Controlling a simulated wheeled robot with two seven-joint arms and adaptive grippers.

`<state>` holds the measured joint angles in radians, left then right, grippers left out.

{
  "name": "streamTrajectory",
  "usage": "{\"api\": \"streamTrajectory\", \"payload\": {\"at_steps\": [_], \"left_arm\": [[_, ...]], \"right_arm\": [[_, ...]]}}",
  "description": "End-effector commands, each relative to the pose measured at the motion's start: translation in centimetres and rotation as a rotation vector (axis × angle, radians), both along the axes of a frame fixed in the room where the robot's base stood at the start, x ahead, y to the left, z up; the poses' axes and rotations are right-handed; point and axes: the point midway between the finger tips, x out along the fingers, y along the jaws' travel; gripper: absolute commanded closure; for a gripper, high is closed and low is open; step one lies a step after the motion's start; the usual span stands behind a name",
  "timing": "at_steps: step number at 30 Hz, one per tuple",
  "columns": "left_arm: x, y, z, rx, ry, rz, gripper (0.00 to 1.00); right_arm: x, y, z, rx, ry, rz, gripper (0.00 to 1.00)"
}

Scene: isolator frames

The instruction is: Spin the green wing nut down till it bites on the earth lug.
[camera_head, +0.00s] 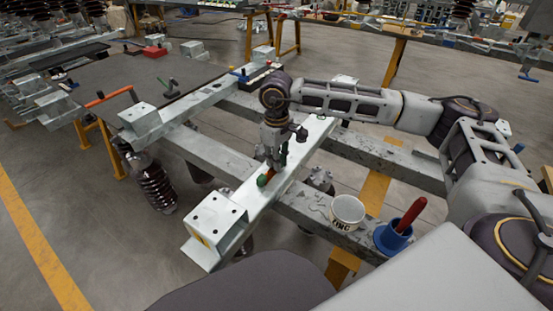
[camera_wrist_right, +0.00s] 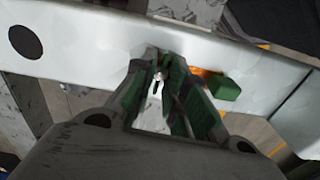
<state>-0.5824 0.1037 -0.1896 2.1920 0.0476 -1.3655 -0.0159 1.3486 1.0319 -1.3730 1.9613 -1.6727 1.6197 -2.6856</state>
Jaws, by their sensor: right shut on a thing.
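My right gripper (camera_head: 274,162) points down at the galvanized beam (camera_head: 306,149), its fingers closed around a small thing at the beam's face. In the right wrist view the gripper (camera_wrist_right: 160,68) shows dark green between its fingertips, which I take as the green wing nut (camera_wrist_right: 175,72), mostly hidden by the fingers. A small bright metal tip, perhaps the stud, shows between them. The copper-coloured earth lug (camera_wrist_right: 207,73) lies beside the fingertips, with a green block (camera_wrist_right: 226,88) at its outer end. I cannot tell whether nut and lug touch. My left gripper is not in view.
A white tub (camera_head: 347,211) and a blue cup (camera_head: 392,238) with a red-handled tool (camera_head: 411,214) stand on the near crossbeam. A bracket box (camera_head: 216,222) sits at the beam's near end. Gaps open to the floor between the beams.

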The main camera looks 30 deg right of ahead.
Motion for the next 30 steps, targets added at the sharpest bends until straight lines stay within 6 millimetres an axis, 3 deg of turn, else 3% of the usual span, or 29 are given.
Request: {"api": "streamTrajectory", "payload": {"at_steps": [14,30], "left_arm": [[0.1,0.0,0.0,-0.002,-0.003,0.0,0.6],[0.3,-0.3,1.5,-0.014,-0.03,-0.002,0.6]], "right_arm": [[0.0,0.0,0.0,0.0,-0.001,-0.076,1.0],[0.1,0.0,-0.1,0.001,-0.002,-0.436,1.0]]}}
